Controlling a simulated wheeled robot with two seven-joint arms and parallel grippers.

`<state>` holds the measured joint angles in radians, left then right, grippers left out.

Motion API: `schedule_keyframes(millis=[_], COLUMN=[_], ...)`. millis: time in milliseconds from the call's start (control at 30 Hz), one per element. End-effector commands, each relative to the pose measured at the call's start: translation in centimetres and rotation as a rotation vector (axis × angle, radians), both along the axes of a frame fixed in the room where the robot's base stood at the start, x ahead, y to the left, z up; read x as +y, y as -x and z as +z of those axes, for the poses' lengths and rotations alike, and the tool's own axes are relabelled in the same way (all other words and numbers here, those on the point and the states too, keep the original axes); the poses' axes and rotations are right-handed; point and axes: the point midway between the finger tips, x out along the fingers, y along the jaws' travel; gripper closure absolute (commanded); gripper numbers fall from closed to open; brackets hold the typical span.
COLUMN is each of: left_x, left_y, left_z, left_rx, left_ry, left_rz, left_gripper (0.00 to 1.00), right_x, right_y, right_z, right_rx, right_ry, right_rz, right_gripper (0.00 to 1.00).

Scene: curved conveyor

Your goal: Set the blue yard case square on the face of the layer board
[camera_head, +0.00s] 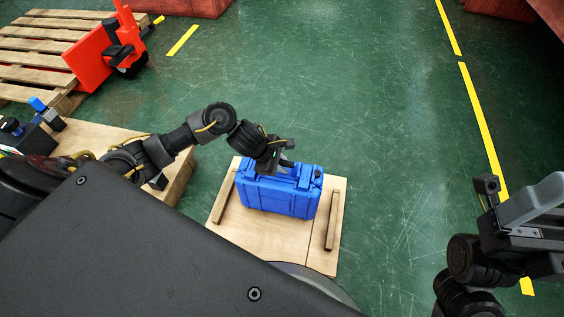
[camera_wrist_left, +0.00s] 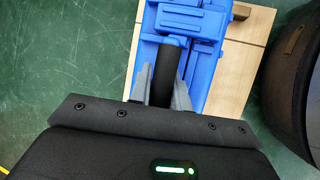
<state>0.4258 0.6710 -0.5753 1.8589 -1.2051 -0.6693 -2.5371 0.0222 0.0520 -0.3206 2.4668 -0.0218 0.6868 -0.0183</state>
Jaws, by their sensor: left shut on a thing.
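The blue yard case (camera_head: 279,198) stands upright over the middle of the layer board (camera_head: 262,243), between its two wooden battens. It looks roughly in line with them; I cannot tell whether its underside touches the board. My left gripper (camera_head: 284,165) is above the case and shut on its dark handle. In the left wrist view the gripper's grey fingers (camera_wrist_left: 163,90) lie either side of that black handle, with the blue case (camera_wrist_left: 210,28) beyond and the pale board (camera_wrist_left: 247,38) beside it. My right gripper (camera_head: 515,205) is at the right, away from the case; its fingers are unclear.
A wooden pallet (camera_head: 38,50) and a red wheeled pallet truck (camera_head: 92,58) are at the upper left. A wooden surface (camera_head: 88,135) lies left of the board. Green floor with yellow lines (camera_head: 478,110) is clear to the right and behind.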

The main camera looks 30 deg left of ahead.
Motion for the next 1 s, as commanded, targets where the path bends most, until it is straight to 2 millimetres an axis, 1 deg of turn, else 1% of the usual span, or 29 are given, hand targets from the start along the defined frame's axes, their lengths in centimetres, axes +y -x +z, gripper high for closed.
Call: schedule_keyframes(millis=[200, 333, 367, 500, 833, 967, 1000], left_x=[0.0, 0.0, 0.0, 0.0, 0.0, 0.6, 0.9], left_y=[-0.2, -0.2, 0.0, 0.0, 0.0, 0.4, 0.7], left_z=[0.3, 0.0, -0.2, -0.1, 0.1, 1.6, 2.2], left_rx=[-0.006, -0.006, -0.001, -0.001, -0.001, -0.004, -0.004], left_ry=[0.002, 0.002, 0.000, 0.000, 0.000, -0.003, -0.004], left_rz=[0.002, 0.000, 0.000, 0.000, 0.000, -0.002, -0.002], left_gripper=[1.00, 1.00, 0.79, 0.60, 0.59, 0.59, 0.59], right_x=[0.0, 0.1, 0.1, 0.1, 0.1, -0.2, -0.3], right_y=[0.0, 0.0, 0.0, 0.0, 0.1, 0.1, 0.0], right_z=[0.1, -0.1, 0.1, 0.2, 0.5, 0.9, 0.4], right_rx=[0.000, -0.002, -0.006, -0.009, -0.011, -0.003, 0.019], right_ry=[0.000, 0.001, 0.001, 0.000, 0.000, -0.006, -0.003], right_rz=[0.001, 0.004, 0.005, 0.006, 0.005, -0.004, -0.010], right_gripper=[0.00, 0.00, 0.00, 0.00, 0.00, 0.00, 0.00])
